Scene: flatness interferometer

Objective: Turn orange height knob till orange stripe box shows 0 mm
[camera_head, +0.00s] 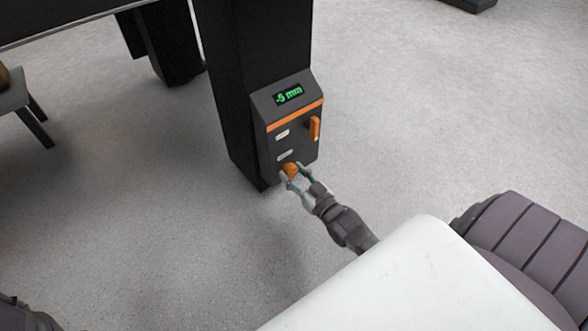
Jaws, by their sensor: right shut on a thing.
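A dark control box (268,127) with an orange stripe (295,113) is fixed low on a black column. Its display (289,95) shows green text that reads "-5 mm". The orange height knob (290,169) is at the bottom of the box's front face. My right gripper (293,173) is shut on the knob, with its fingers on either side, and hides part of it. My left gripper is not in view.
The black column (240,60) rises behind the box. Two small pale labels (283,134) are on the box face. A stool or small table (14,92) stands at the far left. The grey floor (130,200) around the box is clear.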

